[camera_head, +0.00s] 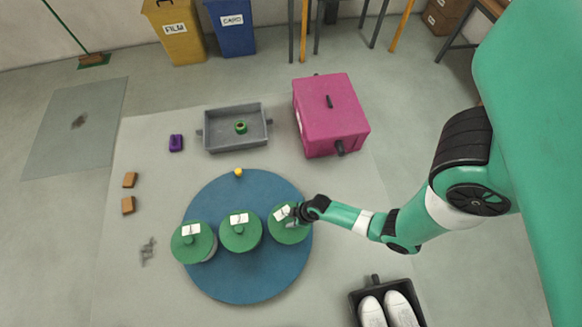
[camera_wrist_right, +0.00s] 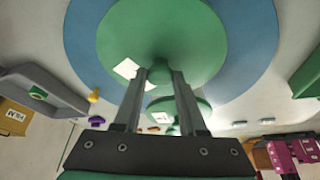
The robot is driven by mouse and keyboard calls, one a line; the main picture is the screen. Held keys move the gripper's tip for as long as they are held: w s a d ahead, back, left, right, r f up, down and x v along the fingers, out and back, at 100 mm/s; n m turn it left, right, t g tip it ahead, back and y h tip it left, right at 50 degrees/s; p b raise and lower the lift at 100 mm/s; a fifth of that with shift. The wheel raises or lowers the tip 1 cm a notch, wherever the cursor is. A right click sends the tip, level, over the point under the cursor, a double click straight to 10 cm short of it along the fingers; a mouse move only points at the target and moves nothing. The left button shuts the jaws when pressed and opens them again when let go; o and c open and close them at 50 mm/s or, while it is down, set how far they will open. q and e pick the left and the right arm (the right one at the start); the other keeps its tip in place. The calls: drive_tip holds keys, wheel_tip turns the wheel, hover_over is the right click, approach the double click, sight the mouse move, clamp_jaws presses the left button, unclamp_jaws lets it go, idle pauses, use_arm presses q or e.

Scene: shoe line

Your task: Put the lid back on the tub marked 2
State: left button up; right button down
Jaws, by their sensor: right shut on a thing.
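Three round green-lidded tubs stand in a row on a blue round mat: the left tub (camera_head: 194,244), the middle tub (camera_head: 240,232) and the right one, whose green lid (camera_head: 290,236) is nearest my arm. Each lid has a white label; I cannot read the marks clearly. My right gripper (camera_head: 294,214) is shut on the knob of the right lid. In the right wrist view this lid (camera_wrist_right: 165,35) fills the top, between and beyond the fingers (camera_wrist_right: 160,75). I cannot tell whether it rests on its tub. My left gripper is not in view.
The blue mat (camera_head: 245,285) is bare in front of the tubs. A grey tray (camera_head: 262,133) with a green ring and a pink box (camera_head: 328,112) stand behind it. A yellow piece (camera_head: 238,172) lies at its back edge. A shoe box (camera_head: 358,300) stands at the front right.

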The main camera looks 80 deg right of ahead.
idle(0.8)
unclamp_jaws()
idle(0.4)
wheel_tip(320, 180, up, 7)
drive_tip(key=p, duration=0.7)
clamp_jaws()
idle(0.6)
drive_tip(key=shift+f, duration=0.2)
idle(0.8)
